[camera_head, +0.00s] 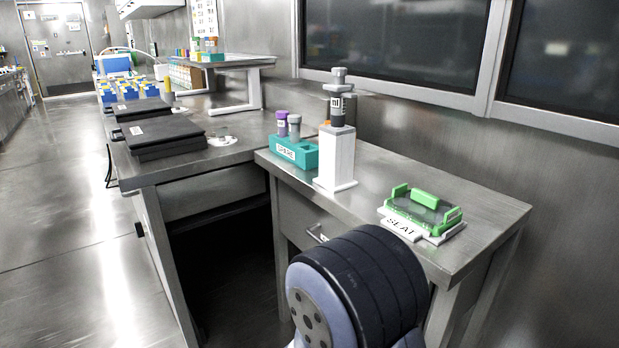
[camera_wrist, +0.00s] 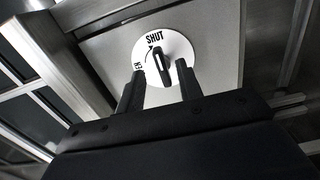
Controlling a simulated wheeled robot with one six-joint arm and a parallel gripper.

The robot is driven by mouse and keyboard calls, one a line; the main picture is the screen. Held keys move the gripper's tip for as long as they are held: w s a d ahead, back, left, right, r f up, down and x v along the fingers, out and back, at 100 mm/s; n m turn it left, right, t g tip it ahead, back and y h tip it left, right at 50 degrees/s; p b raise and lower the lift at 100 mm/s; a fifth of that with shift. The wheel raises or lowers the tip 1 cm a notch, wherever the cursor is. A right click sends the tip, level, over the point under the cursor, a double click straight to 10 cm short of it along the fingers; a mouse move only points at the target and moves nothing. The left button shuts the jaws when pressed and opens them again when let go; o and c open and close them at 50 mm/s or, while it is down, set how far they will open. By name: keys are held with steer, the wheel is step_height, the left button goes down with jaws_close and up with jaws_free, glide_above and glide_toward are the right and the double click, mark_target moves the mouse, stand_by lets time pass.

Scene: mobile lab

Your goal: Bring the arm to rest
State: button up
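My gripper (camera_wrist: 160,68) shows in the wrist view with its two dark fingers spread apart and nothing between them held. Beyond the fingertips is a round white dial (camera_wrist: 178,46) with a dark knob (camera_wrist: 162,66) and the words SHUT and another, partly hidden word. The knob appears between the fingers in the picture, with gaps on both sides; I cannot tell how far off it is. In the head view a rounded black and blue-grey joint of my arm (camera_head: 360,285) stands in front of the bench; my gripper is out of that view.
A near bench (camera_head: 470,212) carries a teal tube rack (camera_head: 295,152), a white stand (camera_head: 337,158) with a grey device, and a green-clipped plate (camera_head: 425,208) on a SEAT base. Dark flat boxes (camera_head: 160,132) lie on the left bench. The floor (camera_head: 60,220) at left is clear.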

steer(key=w+d+n+p, duration=0.1)
steer(key=n+p, duration=0.1)
steer(key=p, duration=0.2)
steer(key=w+d+r+n+p, duration=0.1)
steer(key=d+n+p, duration=0.1)
steer(key=p, duration=0.2)
steer(key=shift+w+d+n, duration=0.2)
steer(key=shift+w+n, duration=0.2)
steer(key=shift+s+d, duration=0.1)
stand_by(0.5)
